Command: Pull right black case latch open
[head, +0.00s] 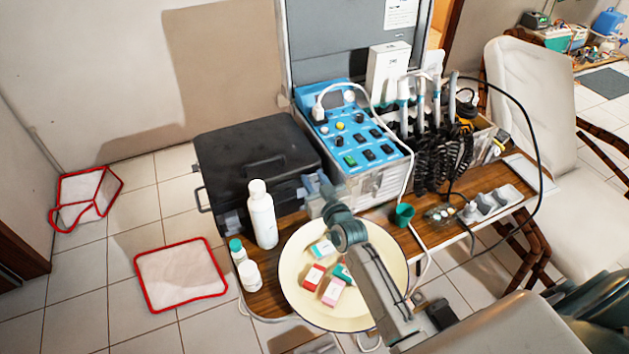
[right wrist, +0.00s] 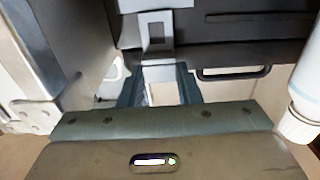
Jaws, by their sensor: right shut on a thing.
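The black case (head: 258,150) stands closed on the wooden table, its handle on the lid. My right gripper (head: 318,186) reaches over the table to the case's right front corner. In the right wrist view its fingers (right wrist: 158,92) are closed on the lower end of the grey right latch (right wrist: 156,35), which runs up across the dark case front (right wrist: 235,28). The fingers partly hide the latch end. In the head view the gripper hides most of this latch. The left latch (head: 231,222) shows at the case's other front corner. My left gripper is out of view.
A white bottle (head: 262,218) stands close in front of the case. A blue-topped metal unit (head: 352,135) sits tight on the case's right. A cream round tray (head: 295,290) with small boxes lies under my right arm. Two small bottles stand left of the tray.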

